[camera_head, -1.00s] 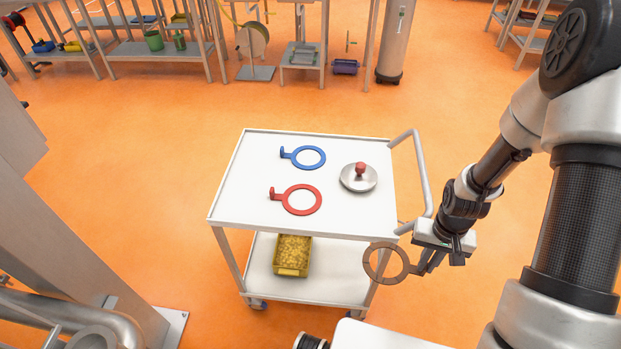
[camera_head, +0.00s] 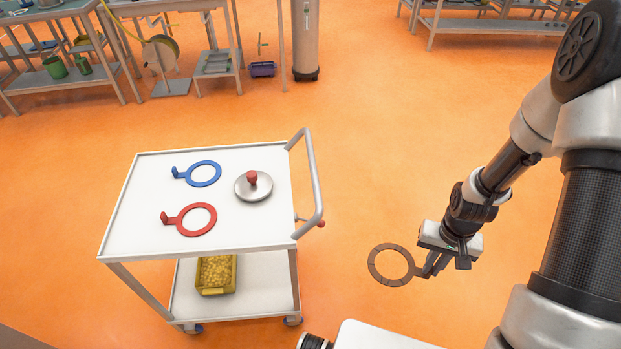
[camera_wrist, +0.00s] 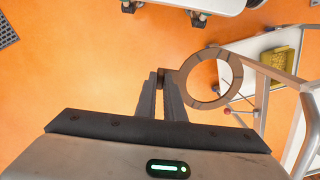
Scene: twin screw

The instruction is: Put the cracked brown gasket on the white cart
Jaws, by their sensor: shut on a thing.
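The brown gasket (camera_head: 375,276) is a flat ring with a short tab, and dark crack lines cross its ring. My gripper (camera_head: 426,272) is shut on the tab and holds the ring out to the left, over the orange floor. In the wrist view the gasket (camera_wrist: 182,84) extends to the right from my gripper's fingers (camera_wrist: 162,92). The white cart (camera_head: 140,228) stands to the left of the gasket, apart from it. Its top carries a red ring (camera_head: 183,228), a blue ring (camera_head: 190,179) and a silver lid with a red knob (camera_head: 252,186).
The cart's grey handle (camera_head: 315,180) rises on its right side, between the top and my gripper. A yellow bin (camera_head: 215,290) sits on the lower shelf. The front and left parts of the cart top are bare. Workbenches (camera_head: 75,80) stand at the back; open floor lies between.

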